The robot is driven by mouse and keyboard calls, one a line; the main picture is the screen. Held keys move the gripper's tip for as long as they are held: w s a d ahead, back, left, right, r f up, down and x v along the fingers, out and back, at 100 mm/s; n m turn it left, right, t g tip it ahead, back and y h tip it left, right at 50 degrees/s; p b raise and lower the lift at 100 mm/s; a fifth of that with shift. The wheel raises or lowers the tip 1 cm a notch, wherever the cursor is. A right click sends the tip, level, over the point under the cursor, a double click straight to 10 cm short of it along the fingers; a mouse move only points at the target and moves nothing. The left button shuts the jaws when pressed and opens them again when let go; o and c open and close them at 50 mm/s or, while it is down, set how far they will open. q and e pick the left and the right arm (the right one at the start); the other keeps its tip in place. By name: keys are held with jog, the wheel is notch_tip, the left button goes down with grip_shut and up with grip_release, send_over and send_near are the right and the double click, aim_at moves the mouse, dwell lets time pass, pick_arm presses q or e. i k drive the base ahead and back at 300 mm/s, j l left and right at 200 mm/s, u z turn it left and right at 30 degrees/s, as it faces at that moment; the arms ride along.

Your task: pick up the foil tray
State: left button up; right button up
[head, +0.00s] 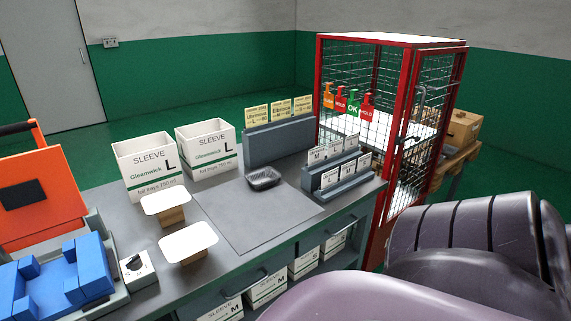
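The foil tray (263,178) is a small, dark, shallow tray with a raised rim. It sits upright near the back of a grey mat (262,221) on the workbench, in front of a grey holder. No gripper touches it. Neither my left nor my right gripper is in the head view. Large purple-grey rounded links, which look like part of my own arm, fill the lower right.
Two white sleeve boxes (148,167) marked L stand left of the mat. Two white plates on wooden blocks (188,243) stand nearer. Card holders (283,142) stand behind and right of the tray. A red wire cage (410,115) is at right. The mat's front is clear.

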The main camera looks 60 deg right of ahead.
aim_at(259, 180)
jog(key=z, duration=1.8)
jog(key=i+l, duration=0.1)
jog(key=l, duration=0.2)
jog(key=i+l+u, duration=0.15)
jog(key=l, duration=0.5)
jog(key=i+u, duration=0.05)
